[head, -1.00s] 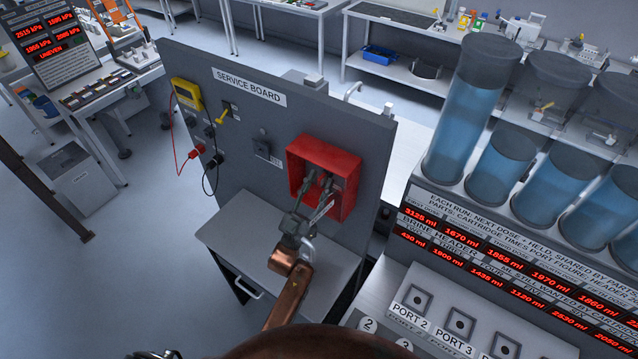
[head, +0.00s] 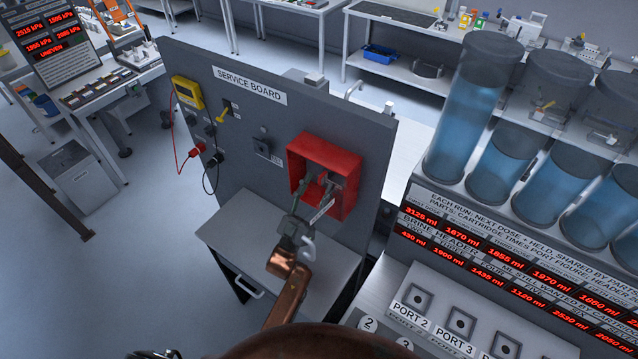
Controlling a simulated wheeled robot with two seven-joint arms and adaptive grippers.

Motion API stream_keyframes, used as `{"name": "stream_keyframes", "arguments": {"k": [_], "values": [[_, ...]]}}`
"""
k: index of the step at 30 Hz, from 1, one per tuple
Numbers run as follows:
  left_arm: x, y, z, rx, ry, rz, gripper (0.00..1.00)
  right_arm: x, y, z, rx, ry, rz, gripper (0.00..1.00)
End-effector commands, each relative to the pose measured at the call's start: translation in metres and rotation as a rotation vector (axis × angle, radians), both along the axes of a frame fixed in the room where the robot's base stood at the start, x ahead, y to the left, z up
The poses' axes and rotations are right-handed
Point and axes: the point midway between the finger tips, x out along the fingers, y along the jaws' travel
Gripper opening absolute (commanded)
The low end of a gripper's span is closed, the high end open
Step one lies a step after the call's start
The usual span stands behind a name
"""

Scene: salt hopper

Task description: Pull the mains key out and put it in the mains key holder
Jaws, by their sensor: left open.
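A red open-fronted box (head: 325,152) is fixed on the grey service board (head: 262,190). My left gripper (head: 325,185) comes up from below, and its open fingers reach the mouth of the red box. A small pale tag with lettering (head: 321,211) shows beside the fingers, at the box's lower edge. The mains key cannot be clearly made out; the fingers and the box walls hide much of the inside. I cannot tell whether the fingers touch anything there. No mains key holder can be named for certain.
The board also carries a yellow meter (head: 187,92) with red and black leads, a yellow lever (head: 222,114) and a small dark fitting (head: 263,148). A grey shelf (head: 250,235) juts out below. Blue-filled cylinders (head: 466,110) and numbered ports stand at right.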

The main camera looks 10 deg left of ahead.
Motion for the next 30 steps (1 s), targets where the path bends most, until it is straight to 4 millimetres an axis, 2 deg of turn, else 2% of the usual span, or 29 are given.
{"name": "stream_keyframes", "arguments": {"k": [30], "values": [[-0.033,0.012,-0.029,0.000,-0.001,0.000,0.46,0.000,0.000,-0.009,0.000,0.001,0.000,0.00]]}}
